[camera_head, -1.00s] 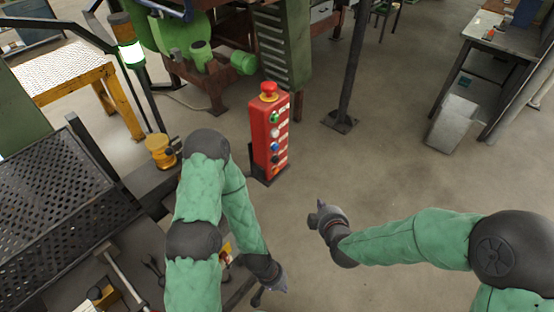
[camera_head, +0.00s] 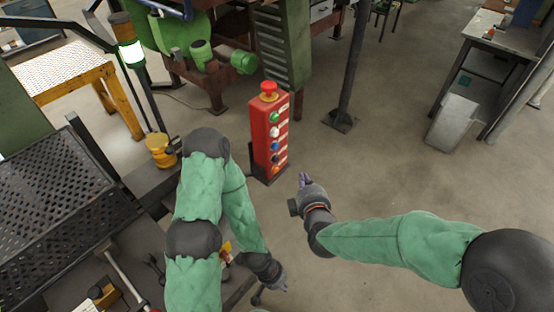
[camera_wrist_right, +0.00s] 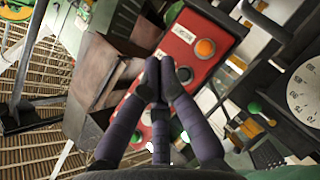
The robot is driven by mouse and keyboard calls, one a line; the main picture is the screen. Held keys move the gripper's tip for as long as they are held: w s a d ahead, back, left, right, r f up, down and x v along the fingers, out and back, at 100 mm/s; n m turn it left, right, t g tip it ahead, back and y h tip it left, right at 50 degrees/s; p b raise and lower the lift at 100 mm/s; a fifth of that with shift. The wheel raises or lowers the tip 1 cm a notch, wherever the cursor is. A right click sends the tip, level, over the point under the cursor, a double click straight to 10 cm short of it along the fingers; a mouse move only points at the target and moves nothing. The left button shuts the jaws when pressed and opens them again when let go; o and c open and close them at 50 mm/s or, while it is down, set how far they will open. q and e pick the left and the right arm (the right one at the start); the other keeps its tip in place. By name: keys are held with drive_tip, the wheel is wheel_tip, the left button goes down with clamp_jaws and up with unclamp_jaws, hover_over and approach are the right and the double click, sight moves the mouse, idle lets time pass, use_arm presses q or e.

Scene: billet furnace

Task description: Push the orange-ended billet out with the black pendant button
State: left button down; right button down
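The red pendant box (camera_head: 267,135) stands upright in the middle of the head view. A red mushroom button (camera_head: 268,88) tops it, and green, white, blue, black and orange buttons run down its face. The black button (camera_head: 276,159) is low on that face; in the right wrist view it (camera_wrist_right: 184,75) lies just beside my fingertips. My right gripper (camera_head: 304,180), its fingers together and empty in the right wrist view (camera_wrist_right: 160,68), is close to the panel; contact is unclear. My left gripper (camera_head: 280,284) hangs low, its fingers too small to read. I cannot make out the orange-ended billet.
The orange button (camera_wrist_right: 205,47) sits beside the black one. A dark pole (camera_head: 350,70) stands right of the pendant. A black perforated grate (camera_head: 55,215) is at left, and green machinery (camera_head: 210,55) is behind.

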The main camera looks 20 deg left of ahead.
drive_tip(key=w+a, duration=0.2)
drive_tip(key=a, duration=0.4)
drive_tip(key=shift+w+a+p, duration=0.15)
drive_tip(key=shift+a+p, duration=0.15)
drive_tip(key=shift+p, duration=0.15)
drive_tip(key=shift+a, duration=0.15)
idle(1.1)
drive_tip(key=shift+w+a, duration=0.15)
drive_tip(key=shift+a, duration=0.1)
drive_tip(key=shift+w+a+p, duration=0.2)
drive_tip(key=shift+a+p, duration=0.25)
idle(1.0)
drive_tip(key=shift+s+d, duration=0.35)
drive_tip(key=shift+d, duration=0.6)
drive_tip(key=shift+s+d, duration=0.3)
drive_tip(key=shift+d, duration=0.45)
drive_tip(key=shift+s+d, duration=0.25)
drive_tip(key=shift+d, duration=0.5)
drive_tip(key=shift+s+d, duration=0.3)
drive_tip(key=shift+d, duration=0.45)
